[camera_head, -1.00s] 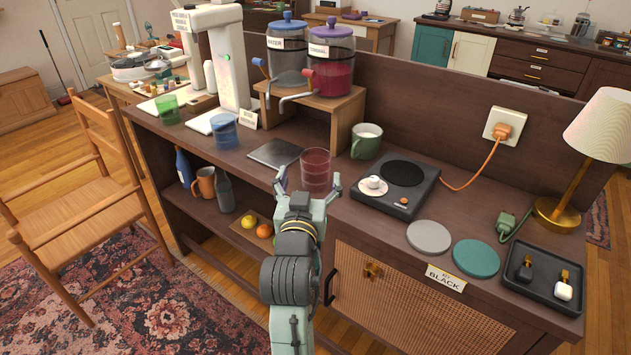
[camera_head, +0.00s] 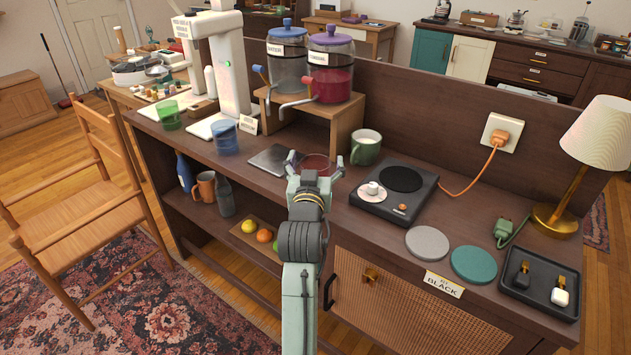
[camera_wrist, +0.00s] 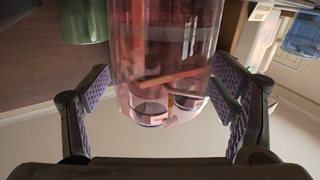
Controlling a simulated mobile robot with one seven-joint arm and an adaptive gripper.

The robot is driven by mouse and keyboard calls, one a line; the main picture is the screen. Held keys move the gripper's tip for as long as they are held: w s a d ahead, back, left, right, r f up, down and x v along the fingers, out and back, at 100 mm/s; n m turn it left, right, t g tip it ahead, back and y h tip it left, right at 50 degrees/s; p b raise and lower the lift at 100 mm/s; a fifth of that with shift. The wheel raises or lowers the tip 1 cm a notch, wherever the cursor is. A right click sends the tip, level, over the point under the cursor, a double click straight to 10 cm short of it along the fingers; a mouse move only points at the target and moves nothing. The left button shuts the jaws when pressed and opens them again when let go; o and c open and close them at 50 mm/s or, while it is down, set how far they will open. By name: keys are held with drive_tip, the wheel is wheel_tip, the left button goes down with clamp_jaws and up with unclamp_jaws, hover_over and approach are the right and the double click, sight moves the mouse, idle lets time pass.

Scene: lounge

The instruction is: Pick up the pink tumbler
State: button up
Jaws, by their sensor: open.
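The pink tumbler (camera_head: 316,163) stands on the counter, between the grey plate and the black hot plate. In the head view my gripper (camera_head: 316,158) is at the tumbler, with a finger on either side, and hides its lower part. In the wrist view the clear pink tumbler (camera_wrist: 167,50) fills the upper middle, between the purple-padded fingers of my gripper (camera_wrist: 163,95). The fingers are spread and gaps show beside the glass. I cannot tell how far its wall sits inside the jaws.
A green mug (camera_head: 366,147) stands close behind right. A wooden stand (camera_head: 346,119) carries two drink dispensers. A blue tumbler (camera_head: 224,137) and a flat grey plate (camera_head: 268,158) are to the left.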

clamp_jaws()
idle(1.0)
